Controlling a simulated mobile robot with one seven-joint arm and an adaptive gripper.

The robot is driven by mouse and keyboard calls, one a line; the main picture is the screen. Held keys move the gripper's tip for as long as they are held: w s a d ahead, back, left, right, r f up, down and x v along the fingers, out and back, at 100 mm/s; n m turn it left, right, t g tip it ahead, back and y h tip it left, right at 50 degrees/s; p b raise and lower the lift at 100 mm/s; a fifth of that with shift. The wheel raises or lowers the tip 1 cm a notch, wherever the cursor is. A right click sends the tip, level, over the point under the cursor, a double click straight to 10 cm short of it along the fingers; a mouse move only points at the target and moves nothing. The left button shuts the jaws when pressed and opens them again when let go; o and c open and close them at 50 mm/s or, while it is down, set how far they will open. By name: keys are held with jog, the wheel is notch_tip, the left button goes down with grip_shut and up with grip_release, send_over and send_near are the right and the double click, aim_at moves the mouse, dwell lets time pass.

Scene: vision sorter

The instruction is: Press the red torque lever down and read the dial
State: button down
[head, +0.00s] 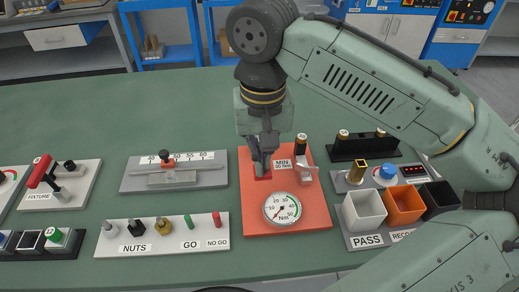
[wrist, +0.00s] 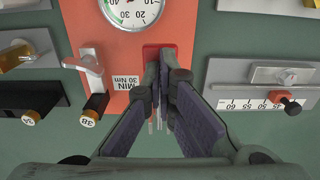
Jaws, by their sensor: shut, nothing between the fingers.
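The torque station is an orange-red plate (head: 247,222) with a round white dial (head: 282,209) at its front. The dial's needle is too small to read surely. A red part (head: 263,176), seemingly the torque lever, shows at my fingertips, mostly hidden behind them. It also shows as a red patch in the wrist view (wrist: 150,52). My gripper (head: 261,166) is shut and empty, pointing down over that red part. In the wrist view its fingertips (wrist: 164,62) overlap the red patch; whether they touch it I cannot tell. A label reading MIN 30 Nm (head: 284,163) lies beside them.
A clamp (head: 306,173) with a black cylinder (wrist: 92,109) stands close beside my fingers. A grey scale gauge (head: 174,171) is to the left, with a nuts board (head: 162,235) in front. White and orange bins (head: 403,206) stand right. Green table is clear behind.

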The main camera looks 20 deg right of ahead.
jog(key=shift+f+b, duration=0.55)
jog(key=shift+f, duration=0.55)
jog(key=shift+r, duration=0.1)
notch_tip(320, 180, up, 11)
jog(key=p, duration=1.1)
dwell(0.4)
